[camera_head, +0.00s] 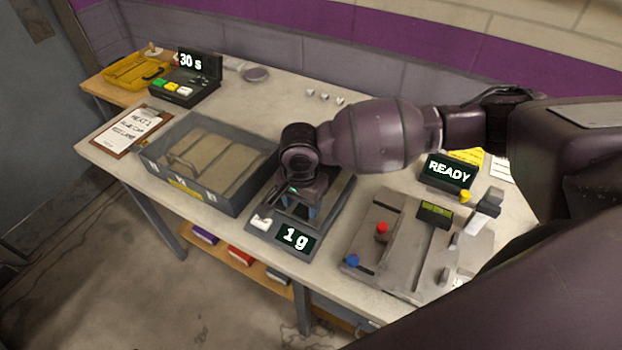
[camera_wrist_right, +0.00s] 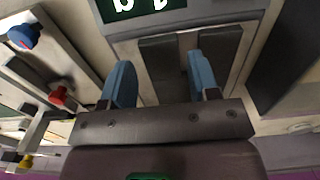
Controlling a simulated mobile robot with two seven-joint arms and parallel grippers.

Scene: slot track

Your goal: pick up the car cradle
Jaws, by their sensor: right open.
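My right gripper (camera_head: 312,212) is over the scale (camera_head: 262,238), whose display (camera_head: 296,238) reads 1 g. In the right wrist view the two blue fingers of the right gripper (camera_wrist_right: 161,80) are apart, with nothing seen clamped between them. Two dark grey slabs (camera_wrist_right: 162,62) with a lighter strip between them lie on the scale beneath the fingers. They may be the car cradle, but I cannot tell for sure. The gripper hides part of the scale top in the head view. My left gripper is not in view.
A grey divided tray (camera_head: 160,168) stands left of the scale. A grey panel (camera_head: 386,240) with red and blue knobs is to its right, near a READY display (camera_head: 449,171). A timer (camera_head: 185,88), clipboard (camera_head: 128,130) and yellow tray (camera_head: 135,70) are at the far left.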

